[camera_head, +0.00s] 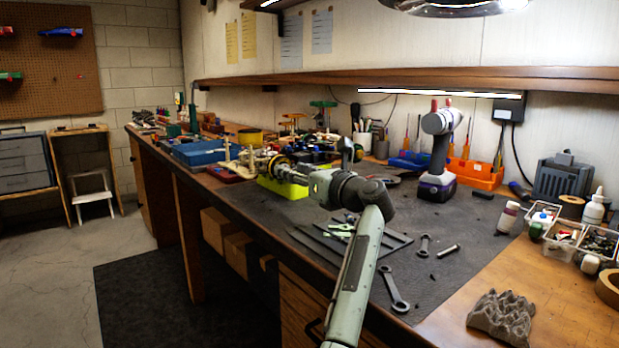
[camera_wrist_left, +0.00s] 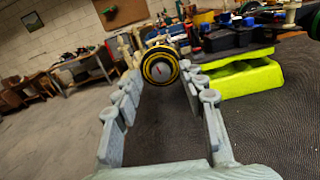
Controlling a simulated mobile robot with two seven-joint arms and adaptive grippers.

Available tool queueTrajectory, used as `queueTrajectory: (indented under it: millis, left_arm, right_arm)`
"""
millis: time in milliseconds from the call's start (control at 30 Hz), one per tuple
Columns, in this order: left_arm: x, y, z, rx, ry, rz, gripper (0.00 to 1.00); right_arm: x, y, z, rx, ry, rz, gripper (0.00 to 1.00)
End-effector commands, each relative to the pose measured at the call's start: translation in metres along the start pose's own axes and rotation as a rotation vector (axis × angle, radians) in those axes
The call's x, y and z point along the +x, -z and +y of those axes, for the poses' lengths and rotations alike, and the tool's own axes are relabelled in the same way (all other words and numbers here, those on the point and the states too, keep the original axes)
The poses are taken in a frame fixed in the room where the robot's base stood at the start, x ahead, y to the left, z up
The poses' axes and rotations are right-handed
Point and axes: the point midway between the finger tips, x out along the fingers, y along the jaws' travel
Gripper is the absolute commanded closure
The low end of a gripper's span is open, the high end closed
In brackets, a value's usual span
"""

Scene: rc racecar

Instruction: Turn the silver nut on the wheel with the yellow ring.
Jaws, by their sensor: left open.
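The wheel with the yellow ring (camera_wrist_left: 149,66) faces the left wrist camera, with a dark tyre around it. The silver nut (camera_wrist_left: 161,71) shows as a small grey centre, its details too small to tell. My left gripper (camera_wrist_left: 164,80) is open, its two fingers on either side of the wheel in this view. Nothing is held between them, and I cannot tell the exact gap to the wheel. In the head view the wheel (camera_head: 279,164) is just left of my left gripper (camera_head: 304,176), whose fingertips are partly hard to make out. My right gripper is not in view.
A bright yellow-green stand (camera_wrist_left: 240,78) is right of the wheel, close to the right finger. A cordless drill (camera_head: 438,150) stands on the dark mat (camera_head: 450,225). Wrenches (camera_head: 393,290) lie near the bench's front edge. Blue bins (camera_head: 200,152) sit farther left.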

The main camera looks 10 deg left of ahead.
Motion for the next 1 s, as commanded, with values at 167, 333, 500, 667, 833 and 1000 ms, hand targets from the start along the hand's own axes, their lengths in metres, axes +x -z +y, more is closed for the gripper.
queueTrajectory:
  millis: [167, 333, 500, 667, 833, 1000]
  left_arm:
    - [-0.037, 0.001, -0.001, 0.001, 0.003, -0.001, 0.59]
    - [-0.073, 0.001, -0.001, 0.0, 0.003, 0.0, 0.59]
    - [-0.097, 0.001, 0.0, 0.002, 0.001, 0.0, 0.59]
    - [-0.105, 0.001, 0.0, 0.001, 0.001, 0.001, 0.59]
    - [-0.106, 0.001, 0.0, 0.001, 0.001, 0.001, 0.59]
    - [-0.106, 0.001, 0.0, 0.001, 0.001, 0.001, 0.59]
  right_arm:
    - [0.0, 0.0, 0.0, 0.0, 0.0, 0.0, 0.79]
    - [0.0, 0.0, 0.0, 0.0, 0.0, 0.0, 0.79]
    - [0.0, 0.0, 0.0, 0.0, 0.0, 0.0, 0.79]
    - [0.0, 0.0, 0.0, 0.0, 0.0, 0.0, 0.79]
    - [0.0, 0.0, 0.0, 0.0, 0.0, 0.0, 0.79]
    - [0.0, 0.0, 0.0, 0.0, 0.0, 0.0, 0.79]
